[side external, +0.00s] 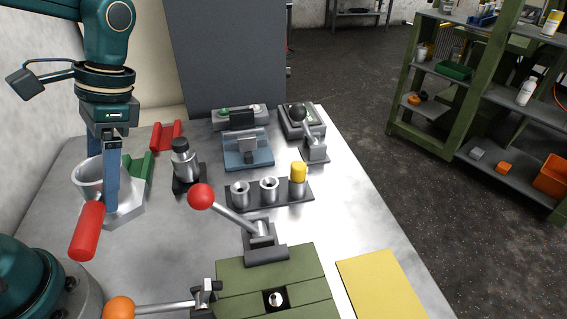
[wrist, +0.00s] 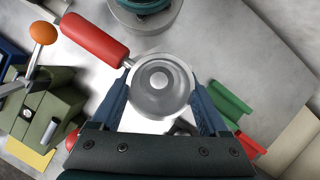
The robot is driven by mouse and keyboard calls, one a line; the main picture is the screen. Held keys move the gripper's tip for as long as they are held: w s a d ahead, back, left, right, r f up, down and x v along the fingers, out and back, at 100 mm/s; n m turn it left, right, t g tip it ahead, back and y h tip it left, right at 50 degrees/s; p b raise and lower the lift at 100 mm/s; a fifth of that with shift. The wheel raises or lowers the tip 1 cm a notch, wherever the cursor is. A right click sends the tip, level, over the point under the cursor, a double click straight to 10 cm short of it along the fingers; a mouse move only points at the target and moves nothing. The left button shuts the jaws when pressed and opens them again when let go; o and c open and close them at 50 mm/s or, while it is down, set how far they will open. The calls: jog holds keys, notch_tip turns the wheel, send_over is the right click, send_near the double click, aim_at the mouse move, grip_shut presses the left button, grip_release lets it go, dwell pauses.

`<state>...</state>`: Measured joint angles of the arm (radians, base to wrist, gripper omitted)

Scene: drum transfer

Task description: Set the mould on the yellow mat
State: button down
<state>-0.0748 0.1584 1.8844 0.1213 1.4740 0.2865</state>
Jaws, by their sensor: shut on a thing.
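The mould looks to be the round grey metal cup (side external: 88,168) with a red handle (side external: 87,230), at the left of the bench in the side view. In the wrist view the cup (wrist: 160,88) sits between my two blue fingers, with its red handle (wrist: 95,38) toward the upper left. My gripper (side external: 110,200) points down and is shut on the cup. A pale angular base shows below the cup; I cannot tell whether they touch. The yellow mat (side external: 380,285) lies bare at the front right of the bench; part of it shows in the wrist view (wrist: 28,153).
A green press (side external: 275,275) with a red-knobbed lever (side external: 201,196) and an orange-knobbed lever (side external: 119,308) stands between cup and mat. A dark rack (side external: 270,193) with metal cups and a bottle (side external: 182,160) stand mid-bench. Green (side external: 138,170) and red (side external: 166,136) blocks are close behind.

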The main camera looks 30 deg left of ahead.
jog(key=w+r+n+h, duration=0.2)
jog(key=w+r+n, duration=0.25)
jog(key=w, duration=0.55)
jog(key=w+d+f+n+t+h, duration=0.1)
jog(key=w+d+n+h, duration=0.1)
jog(key=w+d+n, duration=0.4)
jog(key=n+t+h, duration=0.2)
jog(key=n+t, duration=0.2)
jog(key=n, duration=0.8)
send_over(366, 305)
jog(key=shift+f, duration=6.4)
